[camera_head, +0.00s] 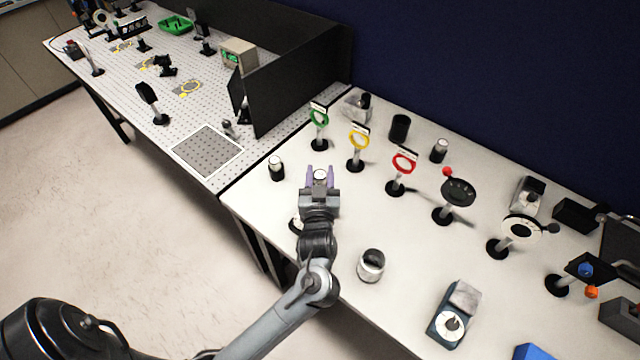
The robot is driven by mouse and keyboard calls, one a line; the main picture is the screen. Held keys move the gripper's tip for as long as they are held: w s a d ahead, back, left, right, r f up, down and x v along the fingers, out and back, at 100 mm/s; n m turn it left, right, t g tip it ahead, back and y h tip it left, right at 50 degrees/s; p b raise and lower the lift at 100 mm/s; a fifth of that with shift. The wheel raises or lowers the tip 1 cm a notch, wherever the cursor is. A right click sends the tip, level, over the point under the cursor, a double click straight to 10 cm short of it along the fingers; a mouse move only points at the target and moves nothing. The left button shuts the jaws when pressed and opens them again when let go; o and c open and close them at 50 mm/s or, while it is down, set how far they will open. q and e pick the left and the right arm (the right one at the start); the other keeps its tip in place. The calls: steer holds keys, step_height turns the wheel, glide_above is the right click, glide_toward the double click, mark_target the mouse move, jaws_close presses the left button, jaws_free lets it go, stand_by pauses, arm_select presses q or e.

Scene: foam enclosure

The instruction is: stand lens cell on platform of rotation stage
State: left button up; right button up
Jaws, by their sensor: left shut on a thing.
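My left gripper (320,174) is over the near left part of the white table, with its purple fingers pointing to the back. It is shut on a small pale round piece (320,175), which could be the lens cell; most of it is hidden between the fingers. I cannot tell if it touches the table. A dark-based device with a round silver dial (451,326) lies at the front. A white disc with a dark centre (519,228) stands on a post to the right. I cannot tell which is the rotation stage. My right gripper is not in view.
Green (319,115), yellow (359,139) and red (403,162) rings stand on posts behind and right of the gripper. Small cylinders stand left (277,168) and front right (371,266). A black panel (295,85) borders the perforated table.

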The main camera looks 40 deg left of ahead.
mark_target(320, 183)
arm_select(q)
step_height(320, 183, down, 3)
steer(key=shift+f, duration=0.15)
steer(key=shift+f, duration=0.15)
steer(key=o, duration=1.1)
